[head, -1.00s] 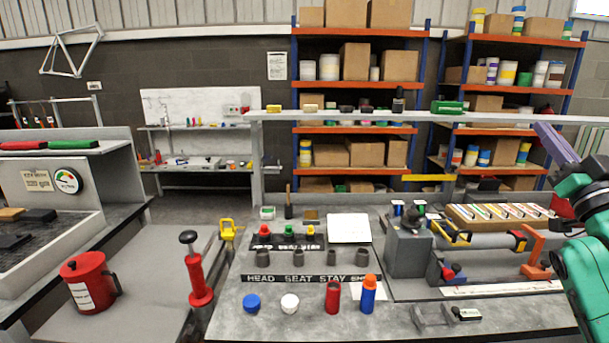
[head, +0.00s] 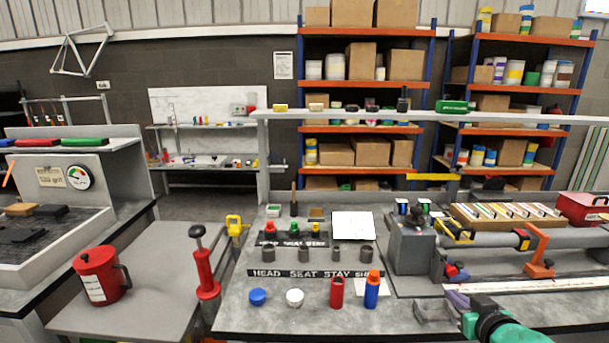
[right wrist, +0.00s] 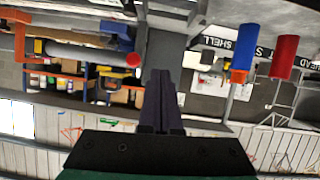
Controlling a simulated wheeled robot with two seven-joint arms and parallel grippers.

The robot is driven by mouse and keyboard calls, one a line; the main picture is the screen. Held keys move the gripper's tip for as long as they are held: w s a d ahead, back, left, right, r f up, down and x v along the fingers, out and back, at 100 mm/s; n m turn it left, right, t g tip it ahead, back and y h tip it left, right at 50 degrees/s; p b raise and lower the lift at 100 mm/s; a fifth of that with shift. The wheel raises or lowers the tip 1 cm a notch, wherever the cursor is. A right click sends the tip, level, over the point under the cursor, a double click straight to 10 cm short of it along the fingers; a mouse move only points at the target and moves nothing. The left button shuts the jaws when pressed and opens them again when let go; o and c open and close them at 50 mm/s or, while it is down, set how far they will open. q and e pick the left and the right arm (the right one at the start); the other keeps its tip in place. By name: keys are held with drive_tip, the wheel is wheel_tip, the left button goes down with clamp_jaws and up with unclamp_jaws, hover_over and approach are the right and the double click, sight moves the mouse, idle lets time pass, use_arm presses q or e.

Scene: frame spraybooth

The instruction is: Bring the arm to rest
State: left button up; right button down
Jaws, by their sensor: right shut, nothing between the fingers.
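My right gripper (head: 457,298) is low at the right of the head view, over the front part of the bench, with my green arm behind it at the bottom edge. In the right wrist view its dark fingers (right wrist: 160,85) lie together with nothing between them. It is beside a grey metal bracket (head: 432,312) at the bench front; I cannot tell whether they touch. My left gripper is out of view.
A blue bottle with an orange cap (head: 372,290) and a red cylinder (head: 336,293) stand left of the gripper. A clamp stand (head: 411,247) with a grey tube (head: 490,240) lies behind it. A red box (head: 582,208) is at the right.

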drive_tip(key=s+a+f+n+g+y, duration=0.1)
drive_tip(key=s+a+f+g, duration=0.4)
drive_tip(key=s+f, duration=0.55)
drive_tip(key=s+a+f+n+g, duration=0.1)
drive_tip(key=s+a+f+g, duration=0.5)
drive_tip(key=s, duration=0.7)
drive_tip(key=s+d+f+b+x, duration=0.1)
drive_tip(key=s+x, duration=0.2)
drive_tip(key=x, duration=0.9)
drive_tip(key=s+b+x, duration=0.2)
drive_tip(key=x, duration=1.1)
drive_tip(key=s+d+f+g+b, duration=0.1)
drive_tip(key=s+d+f+b, duration=0.1)
drive_tip(key=s+f, duration=1.6)
drive_tip(key=shift+s+d+f+b, duration=0.3)
drive_tip(key=shift+d+f+b, duration=0.05)
drive_tip(key=shift+d+f, duration=0.2)
